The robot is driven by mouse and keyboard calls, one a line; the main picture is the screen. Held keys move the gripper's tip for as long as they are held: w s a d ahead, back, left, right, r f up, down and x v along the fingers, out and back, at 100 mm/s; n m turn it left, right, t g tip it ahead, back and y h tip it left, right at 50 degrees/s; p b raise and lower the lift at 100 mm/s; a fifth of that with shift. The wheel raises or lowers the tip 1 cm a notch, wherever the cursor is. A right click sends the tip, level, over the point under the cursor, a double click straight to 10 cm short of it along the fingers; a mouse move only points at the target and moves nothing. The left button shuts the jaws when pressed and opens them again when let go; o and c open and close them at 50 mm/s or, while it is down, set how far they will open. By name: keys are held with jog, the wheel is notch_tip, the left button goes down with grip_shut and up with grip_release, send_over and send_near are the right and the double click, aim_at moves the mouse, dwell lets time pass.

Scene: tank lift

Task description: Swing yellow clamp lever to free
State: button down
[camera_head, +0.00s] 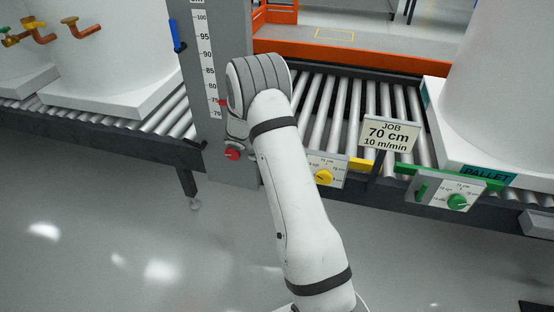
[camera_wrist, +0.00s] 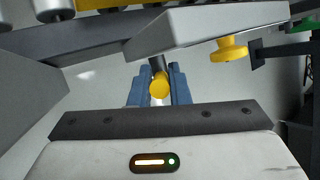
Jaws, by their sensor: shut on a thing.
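In the wrist view the yellow clamp lever shows as a round yellow end (camera_wrist: 159,86) on a short dark stem. The stem comes out from under a grey box (camera_wrist: 215,32). My gripper (camera_wrist: 159,93) has its two blue fingers on either side of the yellow end, shut on it. In the head view my white arm reaches down to the conveyor front and hides both my gripper and the lever. A yellow dial (camera_head: 324,177) sits on a white panel just right of my arm; a yellow knob (camera_wrist: 230,48) shows in the wrist view.
A grey column with a scale (camera_head: 208,60) and a red button (camera_head: 233,154) stands left of my arm. A JOB sign (camera_head: 388,135) reads 70 cm. A green dial (camera_head: 458,202) is further right. A white tank (camera_head: 500,80) stands on a pallet. The floor in front is clear.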

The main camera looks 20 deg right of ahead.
jog(key=shift+a+f, duration=0.1)
dwell(0.3)
jog(key=c, duration=1.4)
grip_release()
jog(key=shift+o, duration=0.2)
notch_tip(320, 180, up, 10)
jog(key=p, duration=0.3)
